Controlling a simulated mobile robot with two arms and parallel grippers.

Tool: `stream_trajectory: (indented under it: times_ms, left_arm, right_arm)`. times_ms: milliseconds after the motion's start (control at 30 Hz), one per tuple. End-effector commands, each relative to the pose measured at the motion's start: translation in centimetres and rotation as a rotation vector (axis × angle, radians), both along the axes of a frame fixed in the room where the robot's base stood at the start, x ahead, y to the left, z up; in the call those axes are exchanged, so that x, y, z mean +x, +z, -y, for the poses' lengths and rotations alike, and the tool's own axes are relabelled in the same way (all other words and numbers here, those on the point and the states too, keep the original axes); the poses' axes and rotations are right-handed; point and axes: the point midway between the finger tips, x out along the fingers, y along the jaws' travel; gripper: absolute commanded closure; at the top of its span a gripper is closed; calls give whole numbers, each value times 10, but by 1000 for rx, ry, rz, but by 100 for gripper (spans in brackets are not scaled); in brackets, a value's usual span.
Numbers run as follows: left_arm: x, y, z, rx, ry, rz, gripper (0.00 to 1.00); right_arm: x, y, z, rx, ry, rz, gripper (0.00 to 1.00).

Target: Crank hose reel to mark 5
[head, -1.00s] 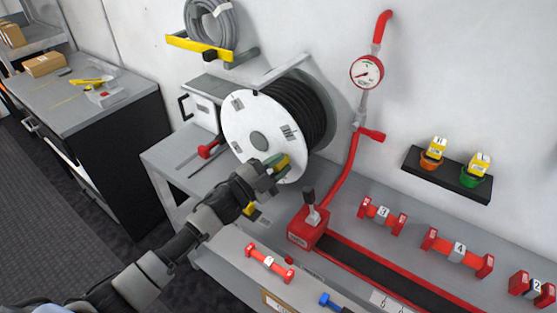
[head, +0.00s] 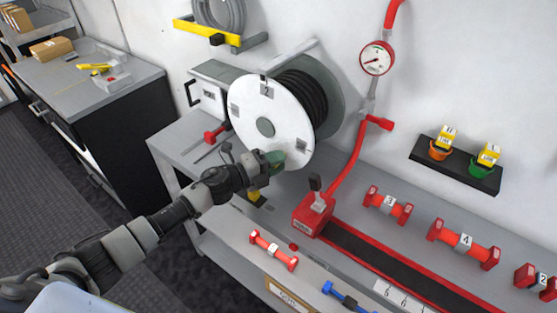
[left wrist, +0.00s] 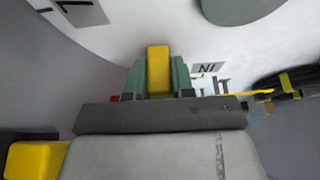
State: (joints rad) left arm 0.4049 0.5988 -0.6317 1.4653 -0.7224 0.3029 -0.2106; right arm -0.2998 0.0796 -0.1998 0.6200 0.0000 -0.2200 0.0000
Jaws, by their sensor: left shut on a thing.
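The hose reel has a round white side plate (head: 246,112) with small number labels, and black hose (head: 304,97) wound behind it. The label at the top of the plate (head: 265,89) seems to read 2; the other labels are too small to read. My left gripper (head: 273,159) is at the lower part of the plate, below the hub. In the left wrist view its green fingers are shut on the yellow crank handle (left wrist: 158,70), in front of the white plate. The handle is mostly hidden in the head view. My right gripper is not in view.
A red lever box (head: 313,214) and red pipe with a gauge (head: 376,58) stand right of the reel. Red numbered fittings (head: 388,205) lie on the grey bench. A red-ended tool (head: 216,134) lies left of the reel. A grey hose coil (head: 220,12) hangs above.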

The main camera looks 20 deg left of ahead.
Motion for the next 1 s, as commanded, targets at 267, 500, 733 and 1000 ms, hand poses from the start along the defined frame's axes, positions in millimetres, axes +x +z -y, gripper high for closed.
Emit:
stream_trajectory:
  times_ms: [267,500,733,1000]
  left_arm:
    - [0,-3,-2,25,1,7,100]
    - [0,-3,-2,25,1,7,100]
    - [0,-2,-1,24,1,7,51]
    - [-1,-2,-2,23,1,8,51]
  right_arm:
    - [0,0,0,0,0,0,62]
    - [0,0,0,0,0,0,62]
    - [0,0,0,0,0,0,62]
    - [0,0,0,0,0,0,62]
